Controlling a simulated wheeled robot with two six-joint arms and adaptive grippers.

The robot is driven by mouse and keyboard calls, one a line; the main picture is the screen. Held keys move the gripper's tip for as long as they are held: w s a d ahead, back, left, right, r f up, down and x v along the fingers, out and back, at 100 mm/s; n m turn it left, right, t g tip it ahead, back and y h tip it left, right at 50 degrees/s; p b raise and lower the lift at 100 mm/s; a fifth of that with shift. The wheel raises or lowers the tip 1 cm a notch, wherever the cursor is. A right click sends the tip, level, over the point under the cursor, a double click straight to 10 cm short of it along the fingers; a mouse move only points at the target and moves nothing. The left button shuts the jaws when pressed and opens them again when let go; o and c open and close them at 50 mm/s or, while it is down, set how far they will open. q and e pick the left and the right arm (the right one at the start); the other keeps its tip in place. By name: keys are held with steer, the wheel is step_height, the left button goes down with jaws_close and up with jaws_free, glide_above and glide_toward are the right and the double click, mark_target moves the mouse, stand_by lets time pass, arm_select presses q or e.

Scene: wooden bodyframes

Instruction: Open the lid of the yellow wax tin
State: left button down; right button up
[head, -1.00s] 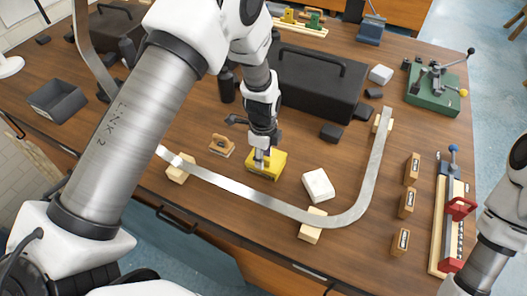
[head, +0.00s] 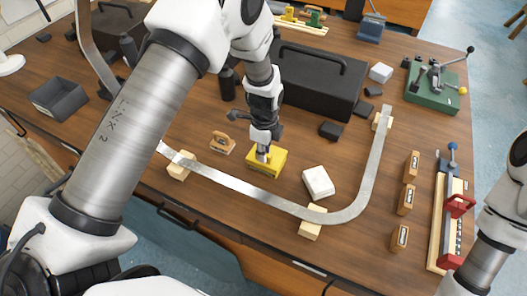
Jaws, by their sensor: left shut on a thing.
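The yellow wax tin (head: 267,165) sits on the wooden bench, just behind a bent metal strip. My left gripper (head: 263,153) reaches down to it from above and is shut at the top of the tin, on its lid as far as I can see. The lid's edge is too small to make out, and I cannot tell whether it stands apart from the body. My right arm (head: 492,235) shows at the right edge; its gripper is out of the picture.
The bent metal strip (head: 245,188) rests on wooden blocks in front of the tin. A white block (head: 318,182) lies to the tin's right and a small wooden plane (head: 222,144) to its left. A black toolbox (head: 315,85) stands behind. Several wooden blocks lie at right.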

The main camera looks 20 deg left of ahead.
arm_select(q)
steer(key=shift+w+r+g+p, duration=0.3)
steer(key=shift+r+g, duration=0.05)
steer(key=shift+g, duration=0.15)
steer(key=shift+w+r+g, duration=0.25)
steer(key=shift+w+g, duration=0.15)
steer(key=shift+g, duration=0.2)
steer(key=shift+w+r+g+b, duration=0.2)
steer(key=shift+w+g+b, duration=0.2)
steer(key=shift+g, duration=0.4)
steer(key=shift+w+r+g+b, duration=0.15)
steer(key=shift+w+g+b, duration=0.25)
steer(key=shift+g+b, duration=0.2)
steer(key=shift+w+r+g+b, duration=0.2)
steer(key=shift+w+g+b, duration=0.05)
steer(key=shift+g+b, duration=0.2)
steer(key=shift+w+r+g, duration=0.15)
steer(key=shift+r+g, duration=0.1)
steer(key=shift+d, duration=0.1)
steer(key=c, duration=1.2)
jaws_free()
